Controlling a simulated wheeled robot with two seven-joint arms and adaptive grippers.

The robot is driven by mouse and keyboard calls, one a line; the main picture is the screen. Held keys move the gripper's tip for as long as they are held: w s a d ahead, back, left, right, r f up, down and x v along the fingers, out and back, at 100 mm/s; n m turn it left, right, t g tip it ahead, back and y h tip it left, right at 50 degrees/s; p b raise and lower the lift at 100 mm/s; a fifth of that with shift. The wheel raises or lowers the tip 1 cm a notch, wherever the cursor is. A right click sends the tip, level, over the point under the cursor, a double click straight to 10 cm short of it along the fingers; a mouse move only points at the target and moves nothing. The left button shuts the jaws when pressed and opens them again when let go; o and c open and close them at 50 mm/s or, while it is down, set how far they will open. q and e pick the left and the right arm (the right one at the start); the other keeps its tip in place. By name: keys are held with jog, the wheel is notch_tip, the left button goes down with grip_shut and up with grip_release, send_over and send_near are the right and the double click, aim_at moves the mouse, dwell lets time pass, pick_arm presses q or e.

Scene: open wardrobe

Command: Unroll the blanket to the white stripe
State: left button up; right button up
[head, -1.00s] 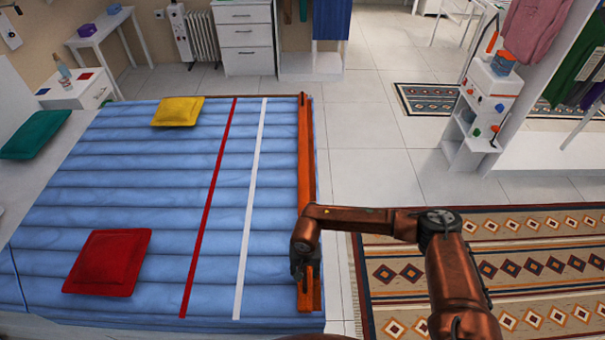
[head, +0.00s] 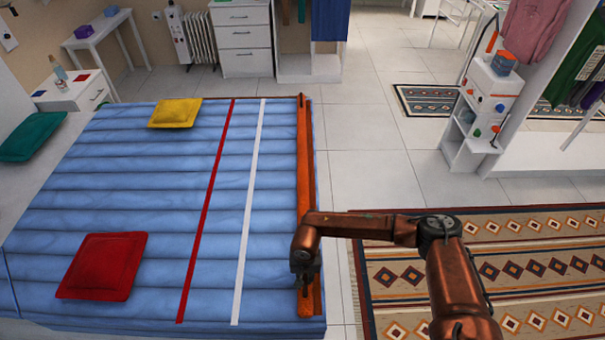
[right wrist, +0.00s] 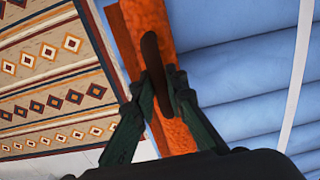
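The orange blanket (head: 304,170) lies as a narrow long strip along the right edge of the blue bed. The white stripe (head: 248,200) runs across the bed to its left, with bare blue between them. A dark handle (right wrist: 154,70) stands out at the blanket's near end in the right wrist view, where the orange cloth (right wrist: 145,22) shows around it. My right gripper (head: 305,284) is over this near end. Its fingers (right wrist: 160,85) close in on both sides of the handle and seem to touch it. My left gripper is not in view.
A red stripe (head: 207,210) runs left of the white one. A red cushion (head: 102,266) and a yellow cushion (head: 174,113) lie on the bed's left part. The bed between blanket and white stripe is clear. A patterned rug (head: 500,260) covers the floor at right.

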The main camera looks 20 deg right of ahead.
grip_shut()
jog(key=shift+a, duration=0.1)
